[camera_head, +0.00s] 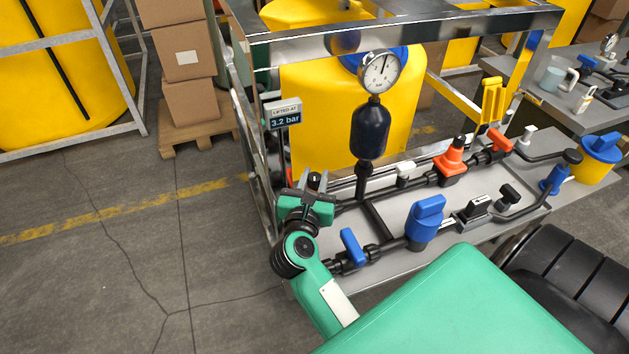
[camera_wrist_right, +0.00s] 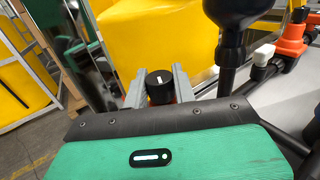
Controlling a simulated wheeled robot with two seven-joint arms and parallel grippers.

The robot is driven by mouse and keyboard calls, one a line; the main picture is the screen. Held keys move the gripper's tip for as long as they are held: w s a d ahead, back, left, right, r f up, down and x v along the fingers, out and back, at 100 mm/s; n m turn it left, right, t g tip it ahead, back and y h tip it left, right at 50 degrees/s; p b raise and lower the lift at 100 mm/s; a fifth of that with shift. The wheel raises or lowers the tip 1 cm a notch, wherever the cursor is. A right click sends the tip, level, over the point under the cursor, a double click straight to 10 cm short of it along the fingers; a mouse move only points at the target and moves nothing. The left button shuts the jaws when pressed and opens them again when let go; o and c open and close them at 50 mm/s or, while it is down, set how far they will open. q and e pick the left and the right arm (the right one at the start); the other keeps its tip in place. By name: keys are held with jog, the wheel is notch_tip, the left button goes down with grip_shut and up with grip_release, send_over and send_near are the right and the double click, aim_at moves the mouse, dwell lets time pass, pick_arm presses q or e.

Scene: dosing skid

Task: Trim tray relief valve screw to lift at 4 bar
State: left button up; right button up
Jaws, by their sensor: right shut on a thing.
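The relief valve screw is a small black knob (camera_head: 315,178) at the left end of the tray's pipework. It shows more clearly in the wrist view, as a round black knob (camera_wrist_right: 160,86) with a white mark on its top. My right gripper (camera_head: 314,184) reaches it and is shut on it, with one grey finger on each side in the wrist view (camera_wrist_right: 158,88). The valve body below is mostly hidden by the gripper. A small display (camera_head: 284,115) reads "lifted at 3.2 bar". A round pressure gauge (camera_head: 380,72) stands above a dark vessel (camera_head: 370,128). My left gripper is not seen.
A metal frame post (camera_head: 255,130) stands close to the left of my right gripper. Blue valves (camera_head: 427,218) and orange valves (camera_head: 453,160) sit on the grey tray (camera_head: 400,180). A yellow tank (camera_head: 310,110) stands behind. Open floor (camera_head: 120,260) lies to the left.

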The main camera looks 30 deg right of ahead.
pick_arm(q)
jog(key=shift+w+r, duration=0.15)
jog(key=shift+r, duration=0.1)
pick_arm(e)
jog(key=o, duration=0.9)
jog(key=shift+o, duration=0.2)
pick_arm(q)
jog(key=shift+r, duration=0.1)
